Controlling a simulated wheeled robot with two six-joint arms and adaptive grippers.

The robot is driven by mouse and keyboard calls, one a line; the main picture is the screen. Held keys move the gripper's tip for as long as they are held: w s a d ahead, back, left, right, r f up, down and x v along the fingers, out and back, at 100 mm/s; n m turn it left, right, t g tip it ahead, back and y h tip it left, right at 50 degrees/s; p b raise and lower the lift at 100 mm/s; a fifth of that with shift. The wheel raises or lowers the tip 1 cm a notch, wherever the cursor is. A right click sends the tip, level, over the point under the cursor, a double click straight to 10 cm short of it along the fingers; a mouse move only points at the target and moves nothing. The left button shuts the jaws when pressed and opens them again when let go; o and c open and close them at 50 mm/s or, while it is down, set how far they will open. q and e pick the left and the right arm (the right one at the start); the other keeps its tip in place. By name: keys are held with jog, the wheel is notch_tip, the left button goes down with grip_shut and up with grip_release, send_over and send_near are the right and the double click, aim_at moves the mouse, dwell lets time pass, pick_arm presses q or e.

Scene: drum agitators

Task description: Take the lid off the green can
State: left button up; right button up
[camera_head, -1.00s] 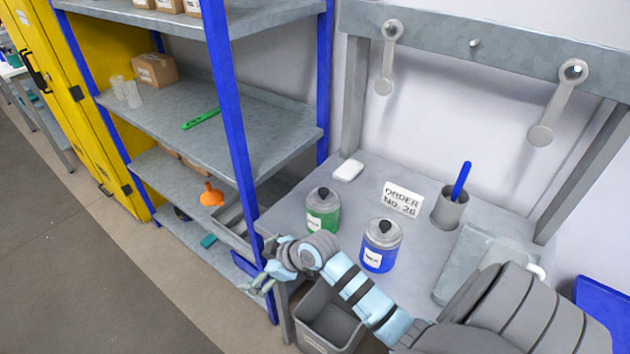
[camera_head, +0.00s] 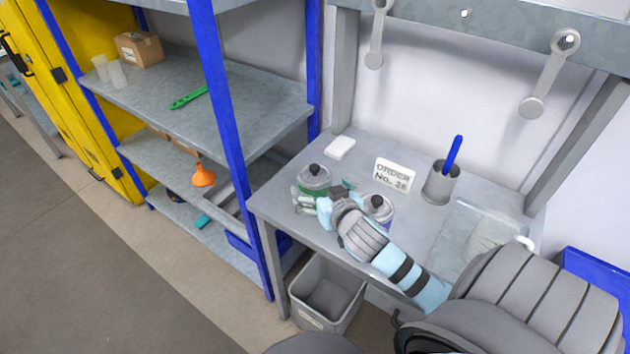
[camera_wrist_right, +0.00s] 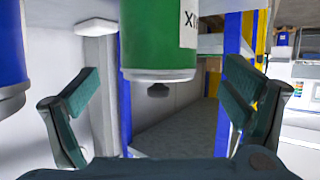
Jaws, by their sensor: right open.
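The green can (camera_head: 312,187) stands on the grey workbench (camera_head: 285,205) with its grey lid (camera_head: 315,178) and black knob on. In the right wrist view the green can (camera_wrist_right: 160,40) appears upside down, with the lid's dark knob (camera_wrist_right: 158,90) below it. My right gripper (camera_head: 325,194) is open at the can's near side. Its fingers stand apart, one to each side of the can in the wrist view; I see no firm contact. The blue can (camera_head: 380,207) stands to the right, partly hidden by my right arm. My left gripper is not in view.
Behind the cans are a white block (camera_head: 340,147), an order sign (camera_head: 394,175) and a grey cup (camera_head: 440,185) with a blue stick. A blue-post shelf (camera_head: 215,100) stands left of the bench. A grey bin (camera_head: 327,293) is below the front edge.

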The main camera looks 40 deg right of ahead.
aim_at(314, 180)
jog(key=x, duration=0.6)
jog(key=shift+r, duration=0.1)
jog(key=c, duration=1.7)
jog(key=shift+o, duration=0.2)
notch_tip(314, 180, up, 20)
jog(key=p, duration=0.3)
jog(key=shift+p, duration=0.35)
jog(key=o, duration=1)
jog(key=shift+d, duration=0.1)
jog(key=shift+c, duration=0.2)
jog(key=c, duration=1.3)
jog(key=shift+o, duration=0.2)
